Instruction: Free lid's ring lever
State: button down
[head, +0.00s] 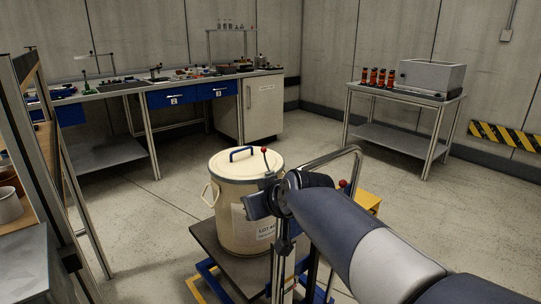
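A cream drum (234,222) with a white label stands upright on a lift cart. My gripper (262,203) is in front of the drum's right side, below the knob. My wrist hides part of the rim and the lever's lower end. The fingers are too small and dark to tell whether they are open, or whether they touch the lever.
The lift cart's dark platform (208,240) is under the drum, and its bent metal push handle (340,158) rises behind my wrist. A shelf frame (75,215) stands close on the left. A workbench (120,95) and a side table (400,145) stand along the walls. The floor between is clear.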

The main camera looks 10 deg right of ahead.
aim_at(263, 150)
jog(key=l, duration=0.5)
jog(key=i+l+z, duration=0.1)
jog(key=l+z, duration=0.15)
jog(key=l, duration=0.15)
jog(key=i+l+z, duration=0.15)
jog(key=l+z, duration=0.15)
jog(key=i+l+z, duration=0.25)
jog(key=l, duration=0.15)
jog(key=i+l+z, duration=0.25)
jog(key=i+l, duration=0.15)
jog(key=i, duration=0.15)
jog(key=i+l, duration=0.15)
jog(key=i+j+u, duration=0.1)
jog(key=u, duration=0.3)
jog(key=i+u, duration=0.35)
jog(key=i+l+u, duration=0.1)
jog(key=u, duration=0.3)
jog(key=i+l+u, duration=0.15)
jog(key=i+u, duration=1.05)
jog(key=k, duration=0.1)
